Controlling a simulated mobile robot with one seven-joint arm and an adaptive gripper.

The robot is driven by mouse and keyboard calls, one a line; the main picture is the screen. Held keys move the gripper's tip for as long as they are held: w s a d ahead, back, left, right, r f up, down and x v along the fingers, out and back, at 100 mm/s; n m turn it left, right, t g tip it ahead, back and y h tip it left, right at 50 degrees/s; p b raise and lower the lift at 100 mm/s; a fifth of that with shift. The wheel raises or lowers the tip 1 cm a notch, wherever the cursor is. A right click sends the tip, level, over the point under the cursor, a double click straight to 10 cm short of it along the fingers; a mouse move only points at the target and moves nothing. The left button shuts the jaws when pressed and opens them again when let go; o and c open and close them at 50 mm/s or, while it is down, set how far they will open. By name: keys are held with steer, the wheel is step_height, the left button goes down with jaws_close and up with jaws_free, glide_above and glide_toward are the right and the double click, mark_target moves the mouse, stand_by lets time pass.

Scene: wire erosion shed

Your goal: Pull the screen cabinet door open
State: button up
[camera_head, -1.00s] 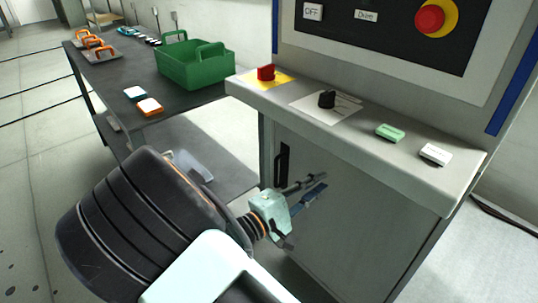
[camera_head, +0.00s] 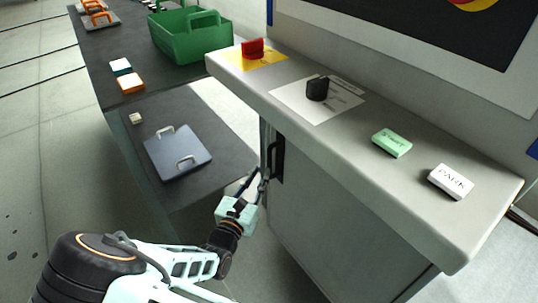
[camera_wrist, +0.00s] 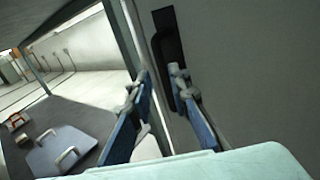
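The screen cabinet door (camera_head: 335,235) is the grey panel under the control shelf. I see no clear gap at its edge. Its black upright handle (camera_head: 278,160) is near the door's left edge; it also shows in the wrist view (camera_wrist: 167,45). My gripper (camera_head: 254,182) is just left of and below the handle in the head view. In the wrist view my gripper (camera_wrist: 158,82) has its two blue fingers apart with nothing held. The right finger overlaps the handle's lower part; the left finger is over the gap beside the cabinet. Contact cannot be told.
The control shelf (camera_head: 425,200) juts out above the door, carrying a red switch (camera_head: 252,48), a black knob (camera_head: 317,88) and two push buttons. Left stands a dark bench with a green caddy (camera_head: 190,45); a grey plate with handles (camera_head: 178,152) lies on its lower shelf.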

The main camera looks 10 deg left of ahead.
mark_target(269, 157)
steer(key=w, duration=0.2)
steer(key=w+b, duration=0.1)
steer(key=w, duration=0.2)
steer(key=w+d+b, duration=0.1)
steer(key=w, duration=0.1)
steer(key=shift+w+d+f, duration=0.1)
steer(key=shift+w+f, duration=0.05)
steer(key=shift+w, duration=0.75)
steer(key=shift+c, duration=0.5)
steer(key=shift+d, duration=0.1)
jaws_close()
